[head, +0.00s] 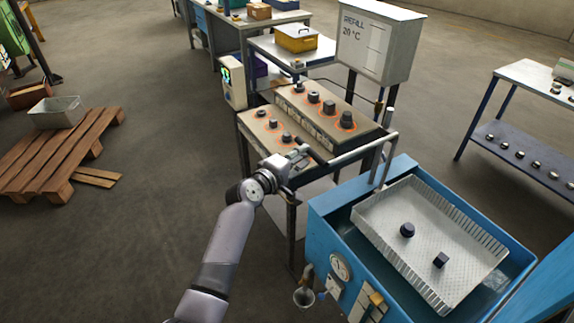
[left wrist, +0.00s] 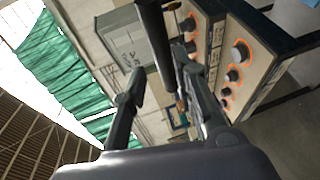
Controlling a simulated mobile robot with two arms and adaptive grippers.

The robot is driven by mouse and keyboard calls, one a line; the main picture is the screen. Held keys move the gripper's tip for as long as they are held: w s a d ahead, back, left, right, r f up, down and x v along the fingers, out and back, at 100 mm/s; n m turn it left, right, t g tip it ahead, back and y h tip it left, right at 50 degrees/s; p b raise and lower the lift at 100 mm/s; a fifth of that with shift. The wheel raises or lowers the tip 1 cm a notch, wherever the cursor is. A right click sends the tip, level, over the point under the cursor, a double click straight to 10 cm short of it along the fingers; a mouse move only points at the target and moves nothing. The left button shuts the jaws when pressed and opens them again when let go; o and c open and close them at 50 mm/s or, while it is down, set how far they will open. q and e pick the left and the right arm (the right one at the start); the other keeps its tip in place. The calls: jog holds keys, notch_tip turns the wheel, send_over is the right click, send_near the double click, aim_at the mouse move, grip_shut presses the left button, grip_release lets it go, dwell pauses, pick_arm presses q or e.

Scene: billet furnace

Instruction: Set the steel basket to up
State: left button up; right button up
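The steel basket (head: 408,274) is a pale perforated tray in the blue tank (head: 330,229) at the lower right of the head view. Its height relative to the tank rim is hard to judge. It holds a dark round piece (head: 407,230) and a dark block (head: 440,260). A grey bar (head: 362,149) runs above the tank's far left corner, joined to an upright post. My left gripper (head: 301,156) is at the bar's left end. In the left wrist view the fingers (left wrist: 160,72) are apart with the dark bar (left wrist: 155,30) between them; contact is unclear. My right gripper is out of view.
A stand with dark knobs (head: 329,107) is just behind my left gripper. A grey box marked REFILL (head: 377,40) stands above it. A gauge (head: 340,266) is on the tank's front. A wooden pallet (head: 60,158) lies left; the floor between is clear.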

pick_arm(q)
jog(key=v, duration=0.6)
jog(key=shift+s+a, duration=0.2)
jog(key=shift+s, duration=0.1)
jog(key=shift+r, duration=0.15)
